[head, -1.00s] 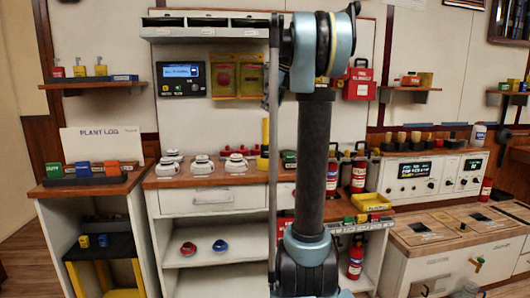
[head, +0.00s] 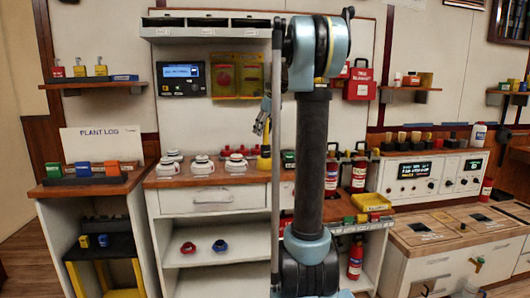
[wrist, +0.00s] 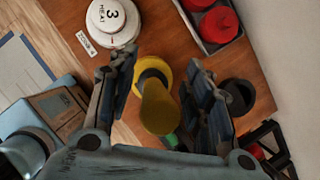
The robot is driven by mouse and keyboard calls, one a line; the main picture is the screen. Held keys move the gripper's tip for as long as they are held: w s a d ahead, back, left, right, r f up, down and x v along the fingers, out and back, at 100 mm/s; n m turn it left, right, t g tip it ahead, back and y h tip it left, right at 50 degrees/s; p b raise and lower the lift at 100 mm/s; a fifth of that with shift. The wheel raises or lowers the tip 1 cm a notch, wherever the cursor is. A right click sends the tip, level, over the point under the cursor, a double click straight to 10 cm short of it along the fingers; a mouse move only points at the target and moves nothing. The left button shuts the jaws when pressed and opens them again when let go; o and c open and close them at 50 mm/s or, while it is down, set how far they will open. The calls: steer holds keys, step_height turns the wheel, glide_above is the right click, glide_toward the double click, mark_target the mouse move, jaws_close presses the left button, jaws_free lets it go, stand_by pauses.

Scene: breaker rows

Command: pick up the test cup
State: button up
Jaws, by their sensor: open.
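A yellow, upright cylinder with a wider round end, which I take to be the test cup (wrist: 158,108), shows in the wrist view between the two fingers of my gripper (wrist: 163,68). The fingers are open, with one on each side of it and visible gaps. In the head view the test cup (head: 264,162) stands on the wooden counter, partly hidden behind my arm. My gripper (head: 262,122) shows there just above it, also partly hidden by the arm.
A white round detector marked HEAT 3 (wrist: 112,20) sits close to the cup. A tray with red caps (wrist: 215,25) and a dark round item (wrist: 240,95) are on the other side. Several white detectors (head: 203,164) line the counter (head: 165,181).

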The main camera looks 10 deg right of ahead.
steer(key=shift+f, duration=0.25)
jaws_close()
steer(key=shift+r, duration=0.1)
